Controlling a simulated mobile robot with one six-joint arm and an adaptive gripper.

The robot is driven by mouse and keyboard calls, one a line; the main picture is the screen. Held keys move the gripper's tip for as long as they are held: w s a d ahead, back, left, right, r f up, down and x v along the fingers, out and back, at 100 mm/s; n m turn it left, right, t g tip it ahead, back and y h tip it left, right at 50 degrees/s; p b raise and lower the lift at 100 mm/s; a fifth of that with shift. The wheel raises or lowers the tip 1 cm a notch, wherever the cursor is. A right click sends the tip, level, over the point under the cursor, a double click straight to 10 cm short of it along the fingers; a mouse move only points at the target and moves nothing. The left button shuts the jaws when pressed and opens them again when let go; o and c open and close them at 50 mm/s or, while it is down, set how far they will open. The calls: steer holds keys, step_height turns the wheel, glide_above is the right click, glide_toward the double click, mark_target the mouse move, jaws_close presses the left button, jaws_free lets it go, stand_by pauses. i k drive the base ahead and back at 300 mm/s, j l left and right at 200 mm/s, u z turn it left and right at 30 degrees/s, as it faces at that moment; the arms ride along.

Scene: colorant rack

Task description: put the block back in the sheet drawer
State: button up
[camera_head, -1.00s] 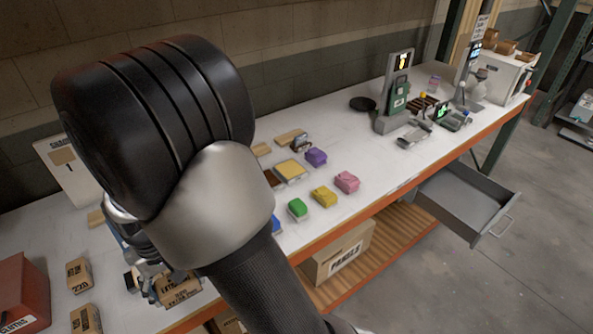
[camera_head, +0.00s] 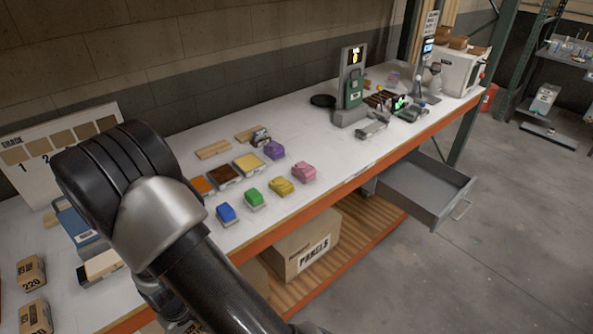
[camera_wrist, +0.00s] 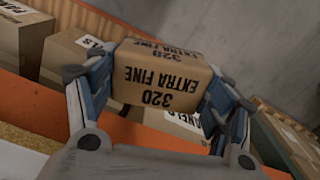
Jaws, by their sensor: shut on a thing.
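In the wrist view my gripper (camera_wrist: 160,95) is shut on a tan block (camera_wrist: 160,80) printed "320 EXTRA FINE", with one finger on each side of it. The block is held clear of the bench, with the orange bench edge and lower shelf behind it.
Two tan blocks (camera_head: 31,272) marked 220 stay at the bench's left end. Coloured blocks (camera_head: 254,197) and flat sample panels (camera_head: 248,162) lie mid-bench. A "PANELS" carton (camera_head: 304,250) sits on the lower shelf. The floor before the drawer is clear.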

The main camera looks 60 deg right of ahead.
mark_target(409, 183)
steer(key=l+z, duration=0.1)
steer(key=z, duration=0.35)
steer(key=l+z, duration=0.1)
steer(key=z, duration=0.3)
steer(key=i+z, duration=0.1)
steer(key=z, duration=0.35)
steer(key=l+z, duration=0.15)
steer(key=z, duration=0.3)
steer(key=i+l+z, duration=0.4)
steer(key=i+z, duration=0.35)
steer(key=i, duration=0.3)
steer(key=i+j+z, duration=0.1)
steer(key=i+z, duration=0.3)
steer(key=i, duration=0.5)
